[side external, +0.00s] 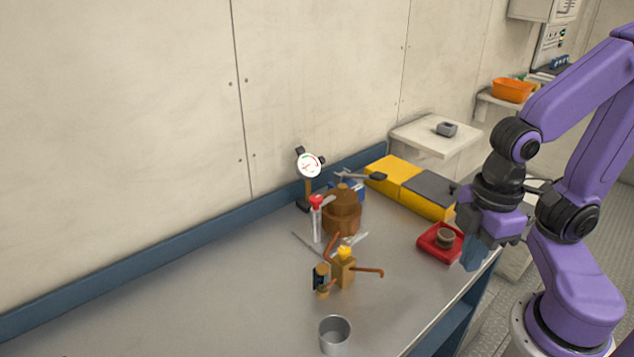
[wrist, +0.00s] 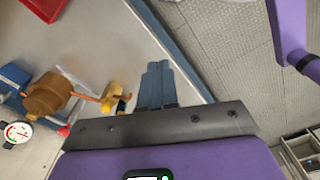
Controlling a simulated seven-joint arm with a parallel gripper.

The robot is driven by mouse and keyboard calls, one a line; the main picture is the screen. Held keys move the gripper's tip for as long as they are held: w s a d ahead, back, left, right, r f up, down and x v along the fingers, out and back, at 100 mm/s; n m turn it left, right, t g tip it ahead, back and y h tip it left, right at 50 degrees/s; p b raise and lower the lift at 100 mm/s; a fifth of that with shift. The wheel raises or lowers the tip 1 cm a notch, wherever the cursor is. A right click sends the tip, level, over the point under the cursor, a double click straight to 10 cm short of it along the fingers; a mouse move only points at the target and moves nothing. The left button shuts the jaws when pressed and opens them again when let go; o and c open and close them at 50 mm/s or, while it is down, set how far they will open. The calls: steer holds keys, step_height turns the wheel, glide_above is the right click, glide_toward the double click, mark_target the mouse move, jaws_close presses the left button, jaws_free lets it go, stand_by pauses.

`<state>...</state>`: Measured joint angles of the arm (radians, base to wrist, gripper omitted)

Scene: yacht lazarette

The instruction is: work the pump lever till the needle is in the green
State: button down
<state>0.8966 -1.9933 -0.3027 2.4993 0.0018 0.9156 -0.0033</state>
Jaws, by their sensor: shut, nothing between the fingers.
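A white round gauge (side external: 309,165) stands on a post near the wall; it also shows in the wrist view (wrist: 18,132). Red and green marks show on its dial, but the needle's place is too small to tell. A small brass pump-like body (side external: 343,268) with a copper-coloured lever (side external: 368,273) sticking out to the right stands mid-bench. In the wrist view the brass body (wrist: 114,98) is left of my fingers. My gripper (side external: 472,258) is shut and empty near the bench's front edge, right of the lever and apart from it.
A brown rounded vessel (side external: 342,212) and a red-topped tube (side external: 317,215) stand behind the brass body. A metal cup (side external: 335,334) stands in front. The bench's left is clear.

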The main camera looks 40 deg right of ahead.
steer(key=w+r+n+g+h, duration=0.1)
steer(key=w+r, duration=0.3)
steer(key=w, duration=0.7)
steer(key=w+r+n, duration=0.2)
steer(key=w+r, duration=0.1)
steer(key=w, duration=0.9)
step_height(320, 180, up, 2)
steer(key=n+g, duration=0.1)
steer(key=n, duration=0.1)
glide_above(379, 175)
steer(key=w, duration=0.3)
steer(key=shift+w+d+r+y, duration=0.1)
steer(key=shift+w+r+y, duration=0.1)
steer(key=shift+y, duration=0.1)
steer(key=shift+f, duration=0.1)
steer(key=s+f, duration=0.1)
steer(key=f, duration=0.8)
steer(key=s+f, duration=0.1)
steer(key=f, duration=0.3)
steer(key=shift+s+f, duration=0.3)
steer(key=shift+s, duration=0.05)
